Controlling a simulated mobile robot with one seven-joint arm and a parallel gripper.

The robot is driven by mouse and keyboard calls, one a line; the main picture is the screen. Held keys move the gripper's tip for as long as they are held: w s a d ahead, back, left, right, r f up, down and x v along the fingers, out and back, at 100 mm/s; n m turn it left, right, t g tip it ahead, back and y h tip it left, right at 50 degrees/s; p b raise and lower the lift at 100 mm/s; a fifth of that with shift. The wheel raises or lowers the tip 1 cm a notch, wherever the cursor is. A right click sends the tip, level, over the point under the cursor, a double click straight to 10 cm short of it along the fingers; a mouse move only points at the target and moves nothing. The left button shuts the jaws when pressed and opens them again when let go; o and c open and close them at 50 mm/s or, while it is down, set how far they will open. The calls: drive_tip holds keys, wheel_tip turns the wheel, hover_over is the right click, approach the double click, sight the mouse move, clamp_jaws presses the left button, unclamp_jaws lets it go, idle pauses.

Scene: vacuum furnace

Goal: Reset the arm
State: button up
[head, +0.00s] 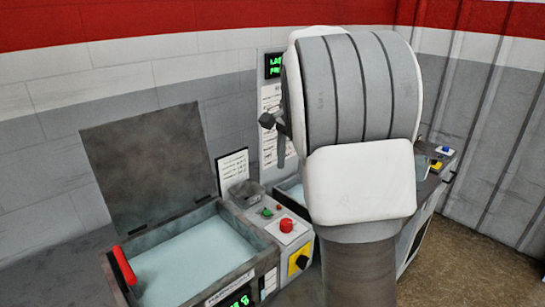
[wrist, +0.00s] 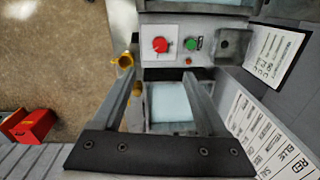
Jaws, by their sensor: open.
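My arm (head: 350,120), white and grey, rises large in the middle of the head view and hides much of what is behind it. I cannot make out the jaws clearly there. In the wrist view my gripper (wrist: 165,78) is open, its two grey fingers spread apart with nothing between them. Beyond and between the fingers is a pale blue bath (wrist: 170,103). The fingers appear apart from the control panel (wrist: 210,58), which has a red button (wrist: 160,45) and a green button (wrist: 190,44).
An open tank (head: 262,262) with a raised dark lid (head: 150,165) and a red handle (head: 125,265) stands at left. A red box (wrist: 32,125) lies at lower left. Wall sheets (wrist: 275,140) are close at right.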

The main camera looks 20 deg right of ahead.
drive_tip(key=s+a+n+t, duration=0.2)
drive_tip(key=s+a+n, duration=0.5)
drive_tip(key=s, duration=0.5)
drive_tip(key=s+a+n+t, duration=0.3)
drive_tip(key=s+a+n, duration=0.4)
drive_tip(key=s, duration=0.5)
drive_tip(key=shift+f+n, duration=0.4)
drive_tip(key=shift+n, duration=0.1)
